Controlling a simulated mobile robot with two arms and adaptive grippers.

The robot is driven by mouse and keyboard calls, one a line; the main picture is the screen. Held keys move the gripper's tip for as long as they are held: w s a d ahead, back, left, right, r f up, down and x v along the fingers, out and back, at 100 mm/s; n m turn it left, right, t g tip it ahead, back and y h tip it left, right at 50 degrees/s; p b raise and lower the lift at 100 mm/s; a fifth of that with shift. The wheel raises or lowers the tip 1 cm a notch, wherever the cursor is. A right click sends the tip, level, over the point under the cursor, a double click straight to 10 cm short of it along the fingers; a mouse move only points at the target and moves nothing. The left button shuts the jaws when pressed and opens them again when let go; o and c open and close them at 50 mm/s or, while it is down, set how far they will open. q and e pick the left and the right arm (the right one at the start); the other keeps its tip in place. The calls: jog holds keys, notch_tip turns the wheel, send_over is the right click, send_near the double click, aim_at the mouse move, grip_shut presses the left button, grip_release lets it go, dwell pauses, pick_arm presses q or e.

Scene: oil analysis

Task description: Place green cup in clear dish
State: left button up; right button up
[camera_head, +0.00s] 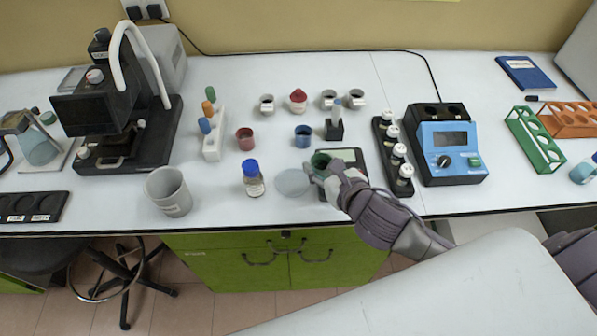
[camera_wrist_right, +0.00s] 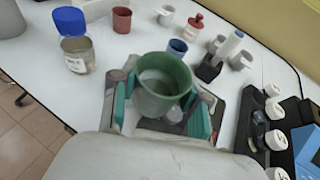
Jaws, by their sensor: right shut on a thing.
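The green cup (camera_wrist_right: 163,86) is upright between the fingers of my right gripper (camera_head: 325,173), which is shut on it. In the right wrist view the gripper (camera_wrist_right: 160,106) has a teal-padded finger on each side of the cup. In the head view the green cup (camera_head: 320,161) is partly hidden by the gripper and sits over the dark balance. The clear dish (camera_head: 292,182) is a faint round disc on the table, just left of the gripper and apart from it. My left gripper is not in view.
A blue-capped bottle (camera_head: 253,178) stands left of the dish, with a grey beaker (camera_head: 170,191) farther left. The balance (camera_head: 352,157) lies under the gripper. A black vial rack (camera_head: 393,155) and a blue device (camera_head: 450,150) stand to the right. Red (camera_head: 245,138) and blue (camera_head: 303,136) cups stand behind.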

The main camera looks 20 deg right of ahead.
send_over(293, 182)
notch_tip(293, 182, down, 4)
jog(key=shift+f, duration=0.15)
jog(key=shift+a+f, duration=0.1)
jog(key=shift+f, duration=1.95)
jog(key=shift+f, duration=0.1)
jog(key=o, duration=1.1)
jog(key=shift+o, duration=0.2)
jog(key=v, duration=1)
jog(key=shift+s+b, duration=0.3)
jog(key=shift+s, duration=0.05)
jog(key=shift+s+d+r, duration=0.25)
jog(key=shift+s+r, duration=0.25)
jog(key=shift+s, duration=0.15)
